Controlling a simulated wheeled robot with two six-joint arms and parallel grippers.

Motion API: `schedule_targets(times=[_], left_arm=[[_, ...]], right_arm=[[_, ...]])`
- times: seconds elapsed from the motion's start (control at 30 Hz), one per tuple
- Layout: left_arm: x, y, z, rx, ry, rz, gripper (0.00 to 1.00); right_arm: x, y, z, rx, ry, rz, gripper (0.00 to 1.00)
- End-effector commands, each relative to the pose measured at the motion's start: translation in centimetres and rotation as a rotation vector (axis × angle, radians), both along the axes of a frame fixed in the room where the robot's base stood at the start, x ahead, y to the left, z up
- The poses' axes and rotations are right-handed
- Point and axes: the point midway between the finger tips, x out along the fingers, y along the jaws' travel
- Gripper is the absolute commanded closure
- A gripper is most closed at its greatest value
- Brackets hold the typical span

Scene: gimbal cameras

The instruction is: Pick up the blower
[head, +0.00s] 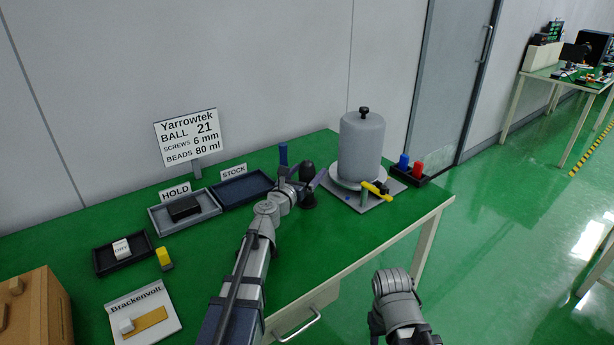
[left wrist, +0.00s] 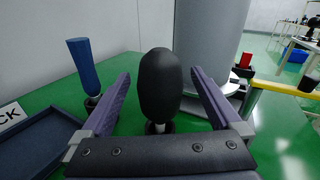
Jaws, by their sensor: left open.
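The blower, which I take to be the black rounded bulb (head: 308,168), stands upright on the green table, left of the grey cylinder. In the left wrist view the black bulb (left wrist: 158,85) rises between the two purple fingers of my left gripper (left wrist: 160,76). The fingers are open, with a visible gap on each side of the bulb. In the head view my left gripper (head: 304,178) is at the bulb, partly hidden by my wrist. My right arm shows at the bottom, but its gripper does not show.
A blue-handled tool (left wrist: 82,65) stands left of the bulb. The grey cylinder (head: 361,145) with a yellow handle (head: 376,189) stands close on the right. The STOCK tray (head: 238,192) and HOLD tray (head: 163,222) lie to the left. Table space in front is clear.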

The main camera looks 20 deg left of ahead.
Motion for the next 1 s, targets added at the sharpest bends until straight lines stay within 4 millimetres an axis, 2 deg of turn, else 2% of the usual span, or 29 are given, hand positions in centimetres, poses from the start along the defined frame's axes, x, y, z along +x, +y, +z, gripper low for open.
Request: schedule_targets(times=[0.07,0.9,1.0], left_arm=[[-0.05,0.02,0.00,0.000,0.000,0.000,0.04],[-0.07,0.04,0.00,0.000,0.000,0.001,0.99],[-0.06,0.04,0.00,0.000,0.000,0.001,1.00]], right_arm=[[0.00,0.00,0.00,0.000,0.000,0.000,0.50],[0.00,0.00,0.00,0.000,0.000,0.000,0.50],[0.00,0.00,0.00,0.000,0.000,0.000,0.50]])
